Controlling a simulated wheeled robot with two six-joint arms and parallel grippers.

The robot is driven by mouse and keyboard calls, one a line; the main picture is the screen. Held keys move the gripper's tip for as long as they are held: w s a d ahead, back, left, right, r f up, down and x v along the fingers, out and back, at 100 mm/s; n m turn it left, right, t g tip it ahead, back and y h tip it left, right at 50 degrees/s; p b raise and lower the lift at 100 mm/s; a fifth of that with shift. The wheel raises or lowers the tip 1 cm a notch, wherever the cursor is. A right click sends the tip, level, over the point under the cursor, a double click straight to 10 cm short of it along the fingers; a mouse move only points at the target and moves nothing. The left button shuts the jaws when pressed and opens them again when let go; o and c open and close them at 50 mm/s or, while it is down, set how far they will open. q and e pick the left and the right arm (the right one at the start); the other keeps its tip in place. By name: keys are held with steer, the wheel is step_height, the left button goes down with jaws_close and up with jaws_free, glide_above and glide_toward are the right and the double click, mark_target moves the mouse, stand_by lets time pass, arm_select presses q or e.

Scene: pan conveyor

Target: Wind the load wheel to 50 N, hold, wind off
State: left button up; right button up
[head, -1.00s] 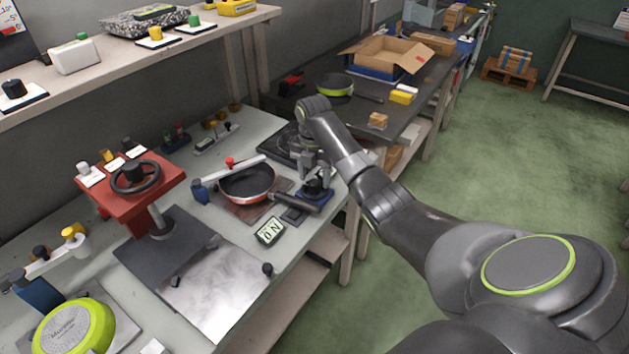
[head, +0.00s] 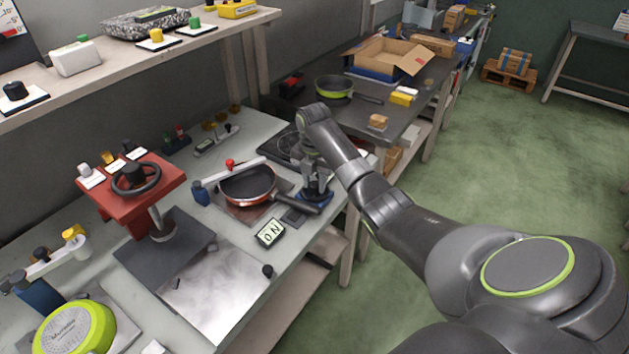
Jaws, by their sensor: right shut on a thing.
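My right gripper (head: 314,182) points down at a small blue stand (head: 326,196) by the end of the pan handle, at the bench's right edge. It is shut on the load wheel there, which the fingers mostly hide. A red-rimmed black pan (head: 247,184) lies on a brown plate, its dark handle (head: 298,205) reaching toward the stand. A small display (head: 270,233) in front of the pan appears to read 0 N, seen turned around. My left gripper is not in view.
A red press with a black handwheel (head: 136,179) stands to the left. A lime-green pan (head: 75,330) lies at the lower left. A dark side table (head: 395,110) behind holds another pan and an open carton. The floor at right is clear.

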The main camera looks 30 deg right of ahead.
steer(key=shift+r+m+p, duration=0.2)
steer(key=shift+m+p, duration=0.3)
steer(key=shift+p, duration=0.3)
steer(key=m+p, duration=0.4)
steer(key=shift+r, duration=0.1)
steer(key=m+p, duration=0.2)
steer(key=m, duration=0.1)
steer(key=shift+m+p, duration=0.4)
steer(key=m+p, duration=0.2)
steer(key=m, duration=0.1)
steer(key=shift+w+m, duration=0.1)
steer(key=shift+m, duration=0.2)
steer(key=m+p, duration=0.1)
steer(key=m, duration=0.2)
steer(key=shift+d+m, duration=0.1)
steer(key=shift+m, duration=0.2)
steer(key=m+p, duration=0.1)
steer(key=m, duration=0.3)
steer(key=shift+m+p, duration=0.3)
steer(key=shift+p, duration=0.05)
steer(key=m+p, duration=0.1)
steer(key=m, duration=0.3)
steer(key=shift+f, duration=0.2)
steer(key=shift+m+p, duration=0.3)
steer(key=shift+m, duration=1.7)
